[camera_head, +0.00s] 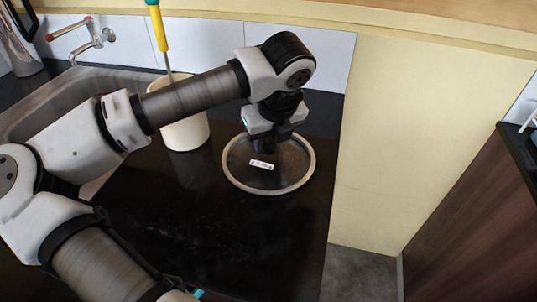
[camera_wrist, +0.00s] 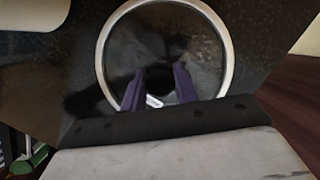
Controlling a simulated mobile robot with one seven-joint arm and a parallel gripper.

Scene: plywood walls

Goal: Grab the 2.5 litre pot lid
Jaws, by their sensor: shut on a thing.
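The pot lid (camera_head: 290,181) is a round dark glass disc with a pale metal rim and a small white label. It is at the right part of the black counter, and I cannot tell whether it touches the counter. My gripper (camera_head: 264,147) points down over its middle. In the wrist view the lid's rim (camera_wrist: 228,60) rings my gripper (camera_wrist: 160,84), whose two purple fingers are shut on the dark knob (camera_wrist: 158,77) at the lid's centre. In the head view the gripper hides the knob.
A cream utensil pot (camera_head: 187,131) with a yellow-handled tool stands left of the lid, behind my arm. A sink (camera_head: 40,100) with a tap is at the far left. The counter (camera_head: 230,240) is clear in front of the lid and ends at its right edge.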

